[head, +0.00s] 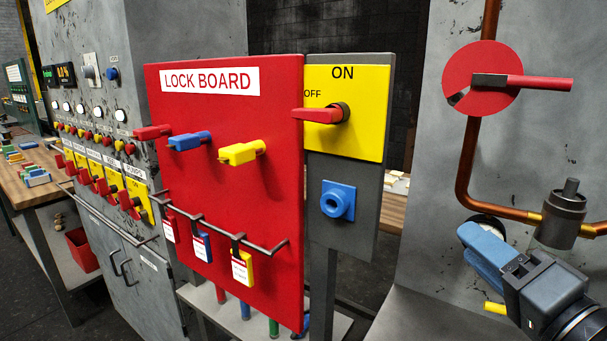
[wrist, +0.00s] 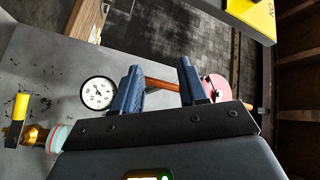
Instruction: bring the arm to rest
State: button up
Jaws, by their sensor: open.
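My gripper (head: 470,243) is at the lower right of the head view, with its blue fingers pointing left and up. The wrist view also shows my gripper (wrist: 160,78), with its two blue fingers apart and nothing held. A copper pipe (wrist: 160,85) shows behind the gap between the fingers. A round white gauge (wrist: 98,93) is left of the fingers in the wrist view. In the head view the gripper partly hides the fittings low on the grey panel.
A red lock board (head: 225,190) with hooks, padlocks and tags stands left of the gripper. Beside it is a yellow switch plate (head: 360,90) with a red handle. A red disc (head: 470,60) with a lever and a metal valve fitting (head: 563,212) are on the right.

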jog(key=s+a+f+g+h, duration=0.2)
jog(key=s+f+h, duration=0.4)
jog(key=s+f, duration=1)
jog(key=s+d+f+n+g, duration=0.1)
jog(key=s+n, duration=0.7)
jog(key=s, duration=1.2)
jog(key=shift+s+f+y, duration=0.25)
jog(key=shift+f+y, duration=0.1)
jog(key=shift+y, duration=0.05)
